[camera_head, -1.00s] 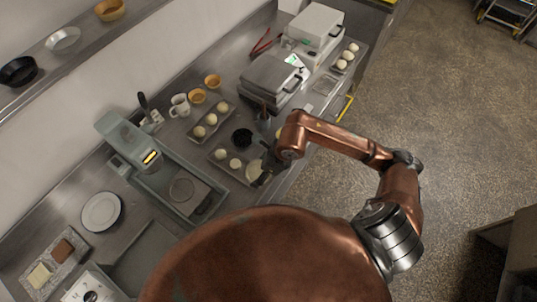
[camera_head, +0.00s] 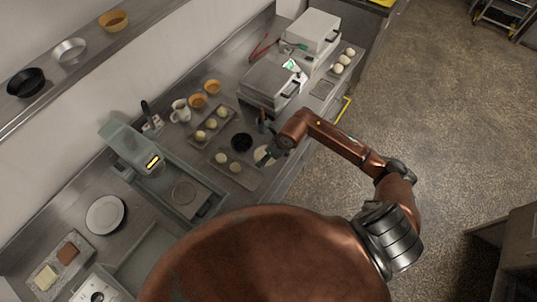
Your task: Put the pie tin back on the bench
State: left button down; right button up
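Several tins are in view, and I cannot tell which is the task's pie tin. A small round black tin (camera_head: 241,142) sits by the tray of dough balls on the bench (camera_head: 75,195). A silver tin (camera_head: 70,51) and a wider black tin (camera_head: 26,82) stand on the wall shelf. My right gripper (camera_head: 272,152) is low at the bench's front edge, right of the small black tin and apart from it. A pale round thing (camera_head: 262,156) shows at its fingers; whether it is held is unclear. The fingers are too small and hidden to read. My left gripper is out of view.
Dough trays (camera_head: 252,181) fill the middle of the bench. Hot presses (camera_head: 268,84) are at the far end. A white plate (camera_head: 105,215) lies left.

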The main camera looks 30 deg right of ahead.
jog(key=f, duration=0.1)
jog(key=w+d+f, duration=0.1)
jog(key=w+f, duration=0.1)
jog(key=shift+d, duration=0.3)
notch_tip(320, 180, down, 2)
jog(key=shift+f+p, duration=0.1)
jog(key=shift+p, duration=0.7)
jog(key=shift+f, duration=0.5)
jog(key=shift+w+f, duration=0.1)
jog(key=o, duration=1.1)
jog(key=shift+o, duration=0.2)
